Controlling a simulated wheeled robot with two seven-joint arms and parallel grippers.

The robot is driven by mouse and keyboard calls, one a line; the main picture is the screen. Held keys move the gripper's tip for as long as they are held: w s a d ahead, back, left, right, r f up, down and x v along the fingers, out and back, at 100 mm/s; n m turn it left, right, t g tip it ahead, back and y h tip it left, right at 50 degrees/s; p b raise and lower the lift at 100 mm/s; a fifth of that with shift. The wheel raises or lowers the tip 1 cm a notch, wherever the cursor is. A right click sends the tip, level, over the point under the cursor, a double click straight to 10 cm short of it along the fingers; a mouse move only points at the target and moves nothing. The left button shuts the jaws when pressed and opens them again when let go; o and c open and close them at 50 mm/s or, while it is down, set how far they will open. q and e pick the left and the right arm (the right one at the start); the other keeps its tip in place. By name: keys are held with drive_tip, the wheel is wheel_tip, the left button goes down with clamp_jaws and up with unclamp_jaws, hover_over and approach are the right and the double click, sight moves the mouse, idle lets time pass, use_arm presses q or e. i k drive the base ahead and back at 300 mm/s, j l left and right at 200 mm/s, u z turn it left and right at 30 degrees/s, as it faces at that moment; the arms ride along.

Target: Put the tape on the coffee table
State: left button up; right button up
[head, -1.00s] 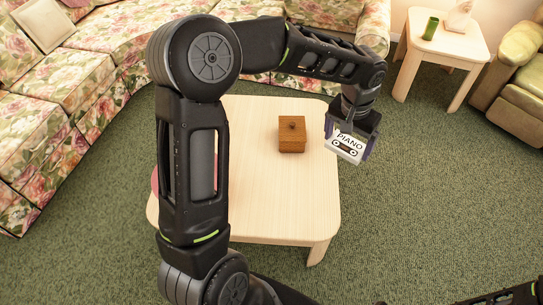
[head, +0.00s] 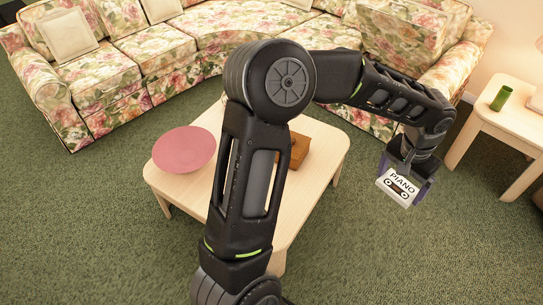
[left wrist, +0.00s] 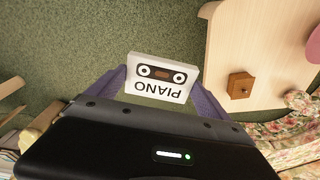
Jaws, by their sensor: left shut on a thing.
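The tape (head: 399,187) is a white cassette marked PIANO. My left gripper (head: 405,182) is shut on it and holds it above the green carpet, to the right of the coffee table, in the head view. The tape also shows between the purple fingers in the left wrist view (left wrist: 161,78). The coffee table (head: 318,140) is pale wood, and my left arm hides its middle in the head view. In the left wrist view its bare top (left wrist: 240,45) lies to the right of the tape, apart from it. My right gripper is not in view.
A pink round plate (head: 184,149) sits on the table's left part. A brown wooden box (head: 299,149) stands on the table, partly behind my arm. A floral sofa (head: 130,68) curves behind. A side table (head: 497,122) with a green cup (head: 501,98) stands right.

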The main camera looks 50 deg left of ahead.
sight(321, 139)
drive_tip(key=i+l+u, duration=0.15)
drive_tip(key=i, duration=0.35)
drive_tip(key=i+l+u, duration=0.1)
drive_tip(key=i, duration=0.35)
drive_tip(key=i+l+u, duration=0.15)
drive_tip(key=i, duration=0.35)
drive_tip(key=i+j+u, duration=0.15)
drive_tip(key=i, duration=0.25)
drive_tip(key=i+j+u, duration=0.1)
drive_tip(key=i, duration=0.35)
drive_tip(key=i+j+u, duration=0.1)
drive_tip(key=j, duration=0.25)
drive_tip(key=i+j, duration=0.2)
drive_tip(key=j, duration=0.2)
drive_tip(key=k+u, duration=0.05)
